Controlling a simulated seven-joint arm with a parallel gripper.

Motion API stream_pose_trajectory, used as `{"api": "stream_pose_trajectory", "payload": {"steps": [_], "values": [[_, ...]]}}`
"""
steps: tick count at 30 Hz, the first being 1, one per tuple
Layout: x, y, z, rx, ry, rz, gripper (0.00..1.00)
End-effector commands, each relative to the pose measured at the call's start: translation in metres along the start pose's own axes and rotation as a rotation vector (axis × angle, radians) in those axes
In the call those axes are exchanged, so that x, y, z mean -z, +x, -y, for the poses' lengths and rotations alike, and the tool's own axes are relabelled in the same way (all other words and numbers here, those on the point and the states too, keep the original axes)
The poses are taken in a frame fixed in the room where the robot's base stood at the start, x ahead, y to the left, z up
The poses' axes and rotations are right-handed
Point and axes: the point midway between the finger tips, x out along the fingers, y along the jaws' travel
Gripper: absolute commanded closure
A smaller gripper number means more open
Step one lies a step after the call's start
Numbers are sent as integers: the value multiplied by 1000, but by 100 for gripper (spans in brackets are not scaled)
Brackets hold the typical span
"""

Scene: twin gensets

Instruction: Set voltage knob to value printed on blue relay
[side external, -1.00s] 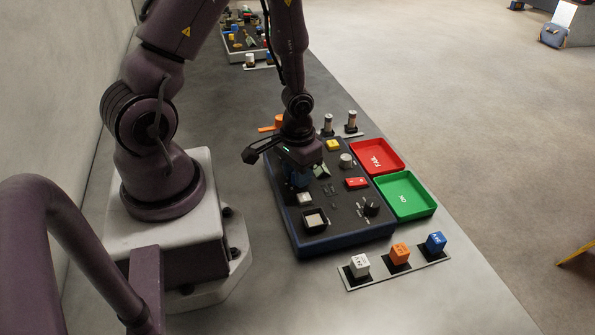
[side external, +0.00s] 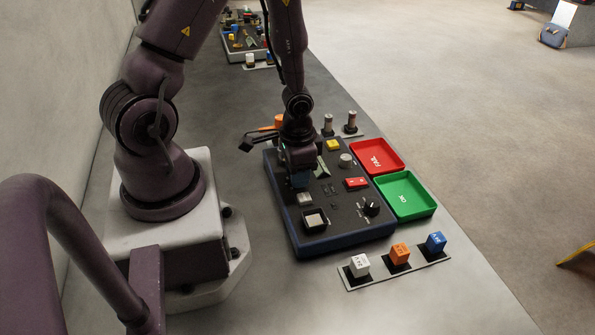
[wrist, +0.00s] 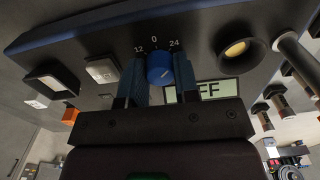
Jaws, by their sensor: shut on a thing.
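The voltage knob (wrist: 159,70) is blue and sits on the dark panel, with 12, 0 and 24 printed around it. Its pointer looks to be near 0. My gripper (wrist: 160,82) has one finger on each side of the knob and is shut on it. In the side external view my gripper (side external: 299,182) is down at the panel and hides the knob. The blue relay (side external: 436,242) stands in the strip at the front right; its print is small and turned, and I cannot read it surely. A display (wrist: 203,90) beside the knob shows "FF", partly hidden by a finger.
White (side external: 358,265) and orange (side external: 399,253) relays stand in the same strip. Red (side external: 376,156) and green (side external: 404,196) trays lie right of the panel (side external: 340,240). A black knob (side external: 371,206) and a red switch (side external: 356,183) stand on the panel near my gripper.

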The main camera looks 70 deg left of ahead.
Motion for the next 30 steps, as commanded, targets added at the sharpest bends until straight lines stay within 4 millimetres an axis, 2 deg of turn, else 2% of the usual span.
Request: {"api": "stream_pose_trajectory", "payload": {"steps": [5,6,9,20,26,30], "values": [[0,0,0,0,2,0,95],[0,0,0,0,1,0,67],[0,0,0,0,1,0,46],[0,-4,0,0,-2,-1,46],[0,-30,1,3,-4,-5,46],[1,-58,2,5,-5,-7,46]]}}
